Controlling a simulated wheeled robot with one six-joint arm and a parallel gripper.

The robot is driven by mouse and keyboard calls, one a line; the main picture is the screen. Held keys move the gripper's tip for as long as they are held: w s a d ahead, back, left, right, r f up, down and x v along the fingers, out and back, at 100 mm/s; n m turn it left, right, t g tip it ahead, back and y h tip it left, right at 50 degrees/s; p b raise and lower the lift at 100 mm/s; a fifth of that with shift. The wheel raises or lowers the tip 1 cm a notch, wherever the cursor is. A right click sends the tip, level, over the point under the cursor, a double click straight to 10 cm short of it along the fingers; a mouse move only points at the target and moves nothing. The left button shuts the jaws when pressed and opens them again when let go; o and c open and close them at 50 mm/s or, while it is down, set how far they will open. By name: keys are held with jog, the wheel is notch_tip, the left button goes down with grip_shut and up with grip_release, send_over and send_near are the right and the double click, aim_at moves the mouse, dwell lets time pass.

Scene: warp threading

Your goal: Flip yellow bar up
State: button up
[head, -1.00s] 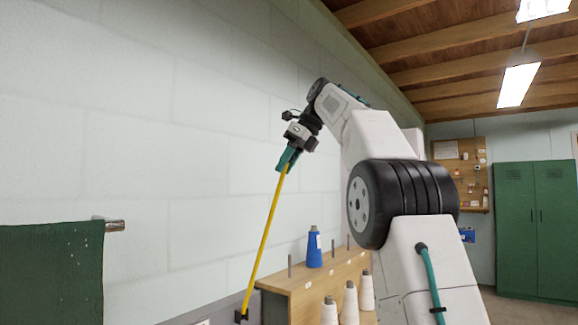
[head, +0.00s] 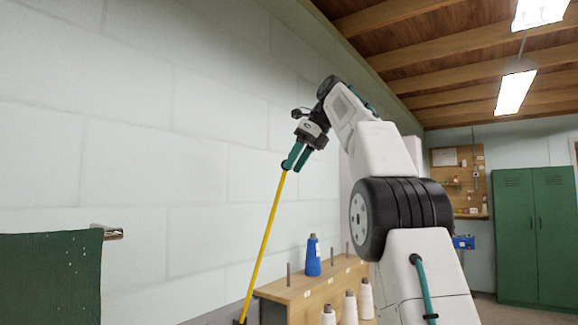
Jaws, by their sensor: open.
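The yellow bar (head: 263,246) is a long thin rod in the head view. It rises from a dark mount (head: 240,321) at the bottom edge and leans up to the right, steep but not vertical. My gripper (head: 294,167) is at the bar's upper end with its teal fingers pointing down and to the left. The fingers are apart. The left finger is at the bar's tip; whether it touches cannot be told. The right finger stands clear of the bar.
A wooden rack (head: 330,283) with pegs, a blue cone (head: 313,257) and several white cones stands right of the bar. A green panel (head: 50,280) with a metal rod end (head: 108,232) is at the left. Green lockers (head: 535,232) stand far right. The wall behind is bare.

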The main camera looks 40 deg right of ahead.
jog(key=s+d, duration=0.6)
jog(key=s, duration=0.2)
jog(key=shift+d, duration=0.35)
jog(key=shift+s+d, duration=0.15)
jog(key=c, duration=0.6)
jog(key=shift+m+h, duration=0.3)
jog(key=shift+m, duration=0.1)
jog(key=s+r, duration=0.1)
jog(key=s, duration=0.1)
jog(key=s+r, duration=0.1)
jog(key=s, duration=0.1)
jog(key=shift+r, duration=0.15)
grip_shut()
jog(key=s+a+t+y, duration=0.1)
jog(key=s+a+t, duration=0.1)
jog(key=s+t, duration=0.2)
jog(key=w+a+f+t, duration=0.1)
jog(key=w+a, duration=0.1)
jog(key=w, duration=0.5)
jog(key=w+a+f+t, duration=0.1)
jog(key=w+a+f, duration=0.1)
jog(key=w, duration=0.5)
jog(key=shift+a+m+t, duration=0.25)
jog(key=shift+m+t, duration=0.05)
jog(key=shift+t, duration=0.1)
